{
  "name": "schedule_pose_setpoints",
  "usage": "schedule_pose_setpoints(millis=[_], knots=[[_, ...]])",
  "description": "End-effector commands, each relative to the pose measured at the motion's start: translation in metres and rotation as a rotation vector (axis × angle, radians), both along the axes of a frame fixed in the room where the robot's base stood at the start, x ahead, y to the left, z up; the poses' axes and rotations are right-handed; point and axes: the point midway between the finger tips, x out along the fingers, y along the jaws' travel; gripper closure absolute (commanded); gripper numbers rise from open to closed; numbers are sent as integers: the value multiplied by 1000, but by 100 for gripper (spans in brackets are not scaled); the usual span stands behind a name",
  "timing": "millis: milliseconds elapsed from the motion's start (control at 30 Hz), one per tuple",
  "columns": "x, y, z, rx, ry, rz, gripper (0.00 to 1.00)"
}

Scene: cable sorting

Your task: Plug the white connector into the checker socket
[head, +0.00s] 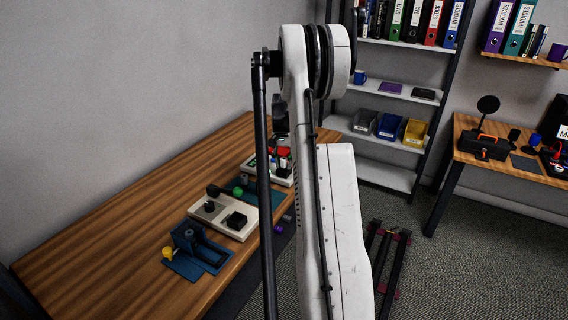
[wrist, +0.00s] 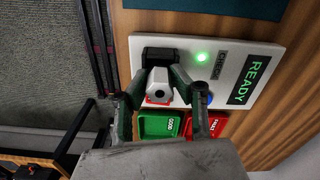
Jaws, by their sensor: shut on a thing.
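In the wrist view, the white connector (wrist: 159,86) sits between the two fingers of my gripper (wrist: 160,78), which is shut on it. The checker (wrist: 222,65) is a pale panel with a lit green lamp (wrist: 201,57) and a display reading READY (wrist: 249,80). Its black socket block (wrist: 165,54) lies just beyond the connector. I cannot tell whether the connector is touching or inside the socket. In the head view, the checker (head: 284,181) is mostly hidden behind my arm, and the connector cannot be made out.
A green GOOD bin (wrist: 160,124) and a red FAULT bin (wrist: 205,126) stand beside the checker. On the wooden table (head: 110,235) are a cream board (head: 233,233) with black parts and a blue fixture (head: 197,248). The table's left part is clear.

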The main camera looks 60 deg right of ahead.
Motion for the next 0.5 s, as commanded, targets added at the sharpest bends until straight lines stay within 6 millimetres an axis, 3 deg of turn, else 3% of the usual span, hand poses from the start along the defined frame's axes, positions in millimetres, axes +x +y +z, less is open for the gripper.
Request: schedule_pose_setpoints(millis=[367,400,500], knots=[[0,0,-4,0,0,0,100],[0,0,-4,0,0,0,76],[0,0,-4,0,0,0,63]])
